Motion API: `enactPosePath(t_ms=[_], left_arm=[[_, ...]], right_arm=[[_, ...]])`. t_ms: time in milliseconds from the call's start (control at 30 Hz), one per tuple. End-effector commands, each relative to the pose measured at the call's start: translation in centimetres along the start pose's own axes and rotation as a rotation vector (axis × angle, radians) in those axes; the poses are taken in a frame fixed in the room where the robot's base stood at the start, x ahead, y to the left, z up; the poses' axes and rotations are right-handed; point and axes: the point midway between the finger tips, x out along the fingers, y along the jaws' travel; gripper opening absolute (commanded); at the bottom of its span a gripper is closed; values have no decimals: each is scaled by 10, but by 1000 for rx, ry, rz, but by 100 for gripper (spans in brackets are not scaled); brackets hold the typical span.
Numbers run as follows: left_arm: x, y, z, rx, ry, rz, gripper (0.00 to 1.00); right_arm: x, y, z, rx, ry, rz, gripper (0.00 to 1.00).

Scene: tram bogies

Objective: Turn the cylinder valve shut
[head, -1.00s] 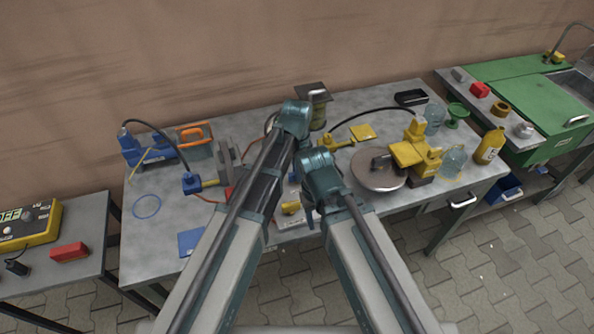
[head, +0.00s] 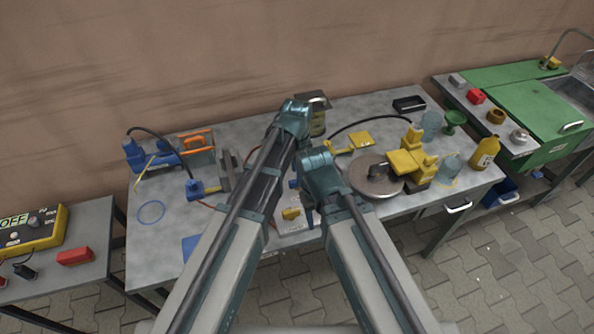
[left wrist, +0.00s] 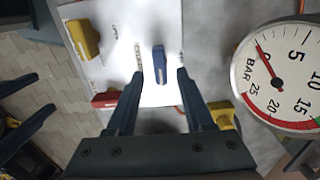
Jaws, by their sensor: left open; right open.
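In the left wrist view a white panel (left wrist: 117,22) carries a yellow handle (left wrist: 83,40), a blue handle (left wrist: 158,66) and a red handle (left wrist: 106,99). The printed labels are too small to read surely, so I cannot tell which is the cylinder valve. My left gripper (left wrist: 160,76) is open, its fingertips on either side of the blue handle; whether they reach down to it is unclear. A round pressure gauge (left wrist: 285,75) is at the right, its needle near 0. In the head view my arms hide much of the panel. My right gripper (left wrist: 49,92) is open and empty.
On the bench (head: 350,108) stand a yellow machine with a metal disc (head: 372,178), clear jars (head: 431,124), a yellow bottle (head: 485,152) and a blue vise (head: 150,157). Hoses lie around. A side table (head: 85,280) at the left holds a yellow box (head: 38,230).

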Motion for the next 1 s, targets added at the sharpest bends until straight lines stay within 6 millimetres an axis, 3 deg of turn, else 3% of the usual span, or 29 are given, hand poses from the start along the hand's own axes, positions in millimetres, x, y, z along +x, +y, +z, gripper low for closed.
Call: enactPosePath(t_ms=[33, 533, 700, 1000], left_arm=[[-16, 0, 0, 0, 0, 0, 52], [-91, 0, 0, 1, 0, 0, 52], [-102, 0, 0, 1, 0, 0, 52], [-102, 0, 0, 1, 0, 0, 52]], right_arm=[[-16, 2, 1, 0, 0, 0, 50], [-90, 9, 5, 0, 0, 0, 50], [-102, 10, 6, 0, 0, 0, 50], [-101, 10, 6, 0, 0, 0, 50]])
